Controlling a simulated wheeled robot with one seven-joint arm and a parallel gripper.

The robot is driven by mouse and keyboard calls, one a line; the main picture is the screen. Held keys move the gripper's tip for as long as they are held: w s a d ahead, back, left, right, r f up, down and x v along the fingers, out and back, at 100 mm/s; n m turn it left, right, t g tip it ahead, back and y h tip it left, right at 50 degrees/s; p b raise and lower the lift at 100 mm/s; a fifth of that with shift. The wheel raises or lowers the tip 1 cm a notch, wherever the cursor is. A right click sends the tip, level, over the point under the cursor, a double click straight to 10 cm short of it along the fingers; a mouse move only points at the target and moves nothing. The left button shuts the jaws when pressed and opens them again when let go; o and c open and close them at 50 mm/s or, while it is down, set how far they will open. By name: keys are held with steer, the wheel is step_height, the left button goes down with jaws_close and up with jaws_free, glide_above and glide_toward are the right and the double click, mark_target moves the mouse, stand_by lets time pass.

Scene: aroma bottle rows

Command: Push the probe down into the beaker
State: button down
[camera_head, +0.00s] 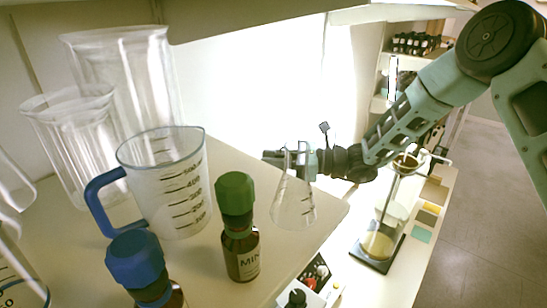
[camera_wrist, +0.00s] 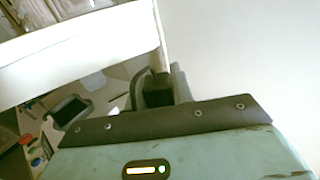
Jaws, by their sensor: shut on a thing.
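My gripper (camera_head: 272,157) reaches in from the right in the head view, behind the neck of a clear conical flask. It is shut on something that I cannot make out. In the wrist view a dark block with a curved dark cable (camera_wrist: 150,80) shows beyond my wrist housing; I cannot tell if it is the probe. No probe is plainly seen in the head view. A glass vessel with yellowish liquid (camera_head: 378,244) stands at the foot of a stand on the lower bench; it may be the beaker. Clear tall glass beakers (camera_head: 125,75) stand on the shelf at left.
The conical flask (camera_head: 294,207) stands near the edge of the shelf (camera_head: 215,275). A blue-handled measuring jug (camera_head: 165,185), a green-capped bottle (camera_head: 240,255) and a blue-capped bottle (camera_head: 135,260) crowd the shelf. A stand with a funnel (camera_head: 407,163) is at right. The floor (camera_head: 480,180) is clear.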

step_height(320, 180, down, 9)
steer(key=b, duration=0.6)
steer(key=shift+d, duration=0.1)
steer(key=c, duration=1.2)
jaws_free()
steer(key=shift+f, duration=0.15)
steer(key=s+d+b, duration=0.3)
steer(key=d+b, duration=0.1)
steer(key=d, duration=1.3)
steer(key=shift+s+b, duration=0.2)
steer(key=shift+b, duration=0.2)
